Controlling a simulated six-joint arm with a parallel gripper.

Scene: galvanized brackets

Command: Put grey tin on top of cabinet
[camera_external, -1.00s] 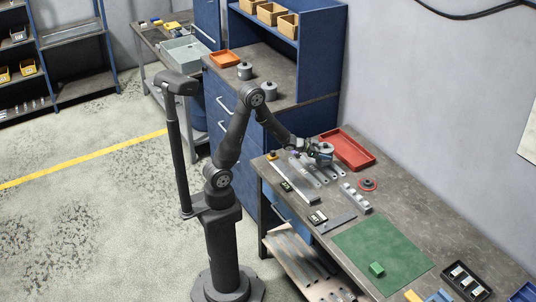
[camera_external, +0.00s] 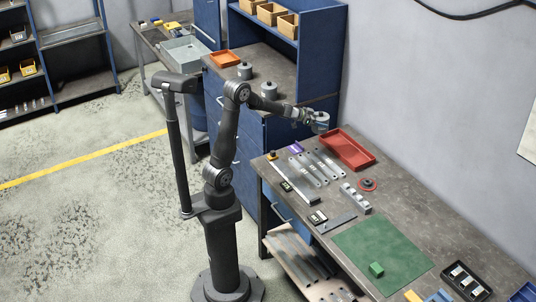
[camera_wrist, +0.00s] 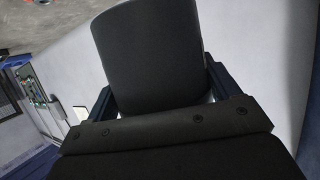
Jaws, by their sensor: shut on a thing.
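My gripper (camera_external: 314,124) is shut on a grey tin (camera_external: 321,117) and holds it in the air above the back left end of the workbench. In the wrist view the tin (camera_wrist: 150,55) fills the space between the two fingers and looks dark. The blue cabinet (camera_external: 311,110) stands left of the workbench, behind my arm. Two other grey tins, one nearer (camera_external: 268,89) and one farther (camera_external: 244,71), stand upright on its worktop. An orange tray (camera_external: 225,59) also lies there.
A blue shelf unit with wooden bins (camera_external: 270,13) rises at the cabinet's back. The cabinet worktop has bare room around the tins.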

